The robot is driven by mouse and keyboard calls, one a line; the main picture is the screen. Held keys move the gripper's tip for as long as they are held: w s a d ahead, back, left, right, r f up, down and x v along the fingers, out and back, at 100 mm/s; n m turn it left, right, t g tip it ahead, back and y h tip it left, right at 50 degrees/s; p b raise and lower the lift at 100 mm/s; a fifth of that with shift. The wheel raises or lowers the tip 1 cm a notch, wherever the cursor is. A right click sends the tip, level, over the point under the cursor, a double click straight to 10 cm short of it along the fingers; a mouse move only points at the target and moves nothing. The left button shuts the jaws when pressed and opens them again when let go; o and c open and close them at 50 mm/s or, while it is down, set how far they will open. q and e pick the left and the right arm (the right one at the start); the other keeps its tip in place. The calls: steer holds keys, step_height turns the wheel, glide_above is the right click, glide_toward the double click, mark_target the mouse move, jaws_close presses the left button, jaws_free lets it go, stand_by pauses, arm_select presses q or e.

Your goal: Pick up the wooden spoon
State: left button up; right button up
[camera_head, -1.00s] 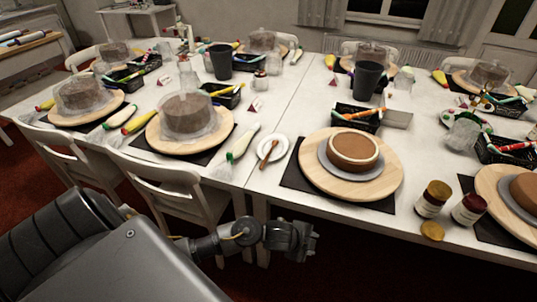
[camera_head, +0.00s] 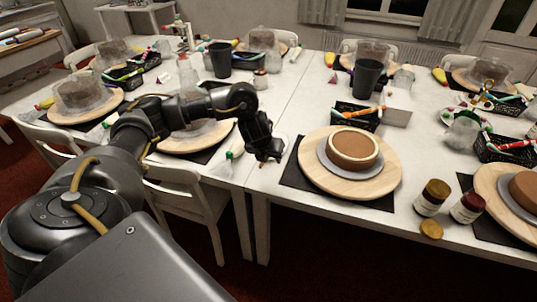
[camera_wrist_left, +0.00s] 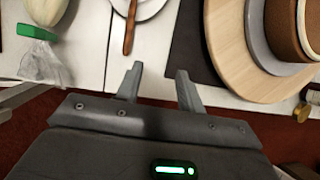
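The wooden spoon (camera_wrist_left: 130,28) is brown and lies partly on a small white plate (camera_wrist_left: 147,8), its handle end reaching over the white table, in the left wrist view. In the head view my left gripper (camera_head: 266,158) hangs over the plate (camera_head: 283,144) and hides most of the spoon. In the left wrist view my left gripper (camera_wrist_left: 158,82) is open, its two fingers apart with nothing between them. The spoon lies ahead of the fingertips, a little to the left of their middle. My right gripper is not in view.
A wooden turntable (camera_head: 375,186) with a brown cake (camera_head: 354,147) stands right of the plate on a dark mat (camera_head: 293,178). A piping bag (camera_head: 237,148) lies to the left. Two jars (camera_head: 432,199) (camera_head: 468,209) stand near the front edge at the right.

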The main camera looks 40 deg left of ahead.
arm_select(q)
steer(key=a+r+y, duration=0.1)
steer(key=a+r, duration=0.2)
steer(key=a, duration=0.2)
steer(key=b, duration=0.3)
glide_above(260, 165)
steer(key=shift+g, duration=0.4)
step_height(260, 165, down, 5)
steer(key=shift+s+f, duration=0.1)
steer(key=shift+s, duration=0.05)
steer(key=shift+f, duration=0.3)
steer(key=shift+w+a, duration=0.1)
steer(key=shift+w, duration=0.15)
steer(key=shift+f, duration=0.2)
steer(key=x, duration=0.4)
steer(key=shift+w+f, duration=0.15)
steer(key=shift+f, duration=0.2)
steer(key=shift+c, duration=0.6)
jaws_close()
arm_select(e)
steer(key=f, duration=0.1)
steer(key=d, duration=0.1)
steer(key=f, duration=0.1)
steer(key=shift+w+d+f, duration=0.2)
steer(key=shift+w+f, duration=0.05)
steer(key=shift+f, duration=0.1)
